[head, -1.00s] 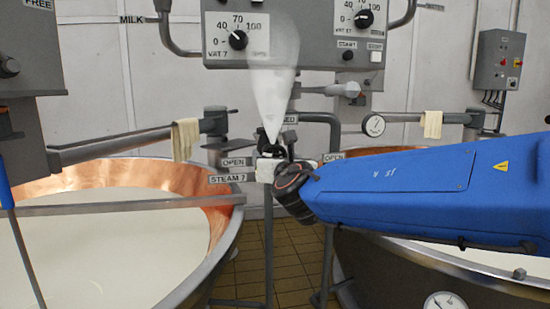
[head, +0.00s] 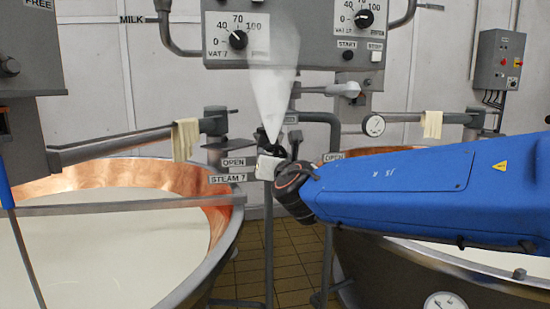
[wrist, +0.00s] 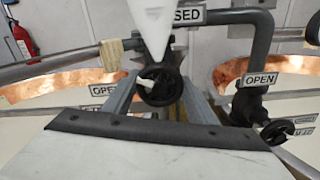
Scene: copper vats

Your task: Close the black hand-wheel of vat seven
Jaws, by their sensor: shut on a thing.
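The black hand-wheel of vat seven (wrist: 160,85) is in the middle of the wrist view, between the two grey fingers of my gripper (wrist: 158,92). The gripper is shut on the wheel's rim. A pale piece shows at the wheel's hub. In the head view my gripper (head: 270,160) is at the pipe beside the STEAM 7 label (head: 229,179), and hides most of the wheel. A white steam plume (head: 272,85) stands right above the wheel. An OPEN label (head: 234,161) is just left of it, and a partly hidden CLOSED label (wrist: 188,16) is above.
A second black hand-wheel (wrist: 278,131) with its own OPEN label (wrist: 261,80) is close on the right. Copper-lined vats stand left (head: 215,222) and right (head: 365,275). Grey pipes (head: 332,130) rise behind the gripper. The tiled floor between the vats shows.

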